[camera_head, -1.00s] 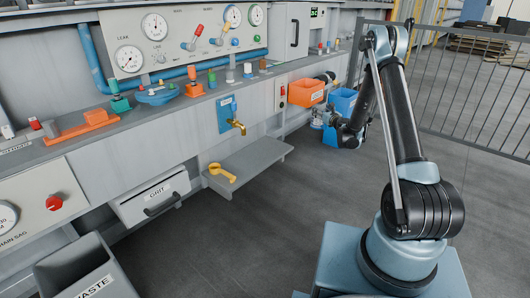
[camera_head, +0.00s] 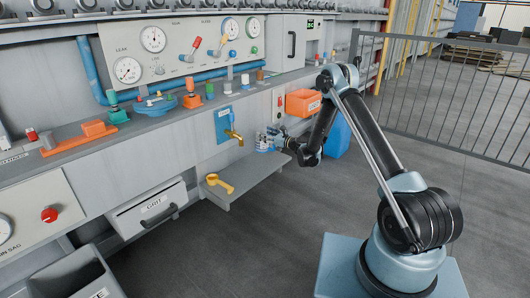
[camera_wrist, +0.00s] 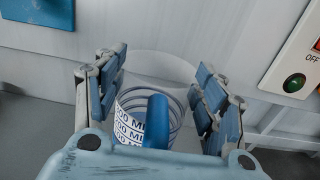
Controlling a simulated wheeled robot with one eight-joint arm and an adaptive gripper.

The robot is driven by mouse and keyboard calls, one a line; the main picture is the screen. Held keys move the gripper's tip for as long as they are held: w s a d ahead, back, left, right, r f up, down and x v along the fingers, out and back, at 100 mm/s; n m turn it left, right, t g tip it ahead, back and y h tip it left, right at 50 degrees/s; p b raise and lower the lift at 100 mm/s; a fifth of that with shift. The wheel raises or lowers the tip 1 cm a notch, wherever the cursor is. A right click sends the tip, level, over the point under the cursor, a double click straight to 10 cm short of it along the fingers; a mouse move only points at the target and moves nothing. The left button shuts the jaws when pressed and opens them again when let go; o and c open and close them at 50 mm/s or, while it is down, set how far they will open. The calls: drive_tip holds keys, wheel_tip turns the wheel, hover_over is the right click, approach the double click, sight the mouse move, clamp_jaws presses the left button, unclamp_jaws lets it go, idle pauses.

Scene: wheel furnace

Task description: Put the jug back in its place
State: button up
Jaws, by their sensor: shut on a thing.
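In the head view the jug (camera_head: 266,142) is small and held upright at my gripper (camera_head: 277,141), right of the brass tap (camera_head: 234,137) and near the right end of the grey shelf (camera_head: 253,178). It looks above shelf height; whether it touches anything cannot be told.
A yellow ring-shaped piece (camera_head: 219,183) sits on the shelf's left end. A blue tap plate (camera_head: 223,122) is on the bench front. An orange bin (camera_head: 303,102) and a blue bin (camera_head: 338,137) are right of the shelf.

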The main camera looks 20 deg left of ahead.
sight(268, 145)
drive_tip(key=shift+f, duration=3.55)
drive_tip(key=o, duration=1.4)
drive_tip(key=shift+o, duration=0.2)
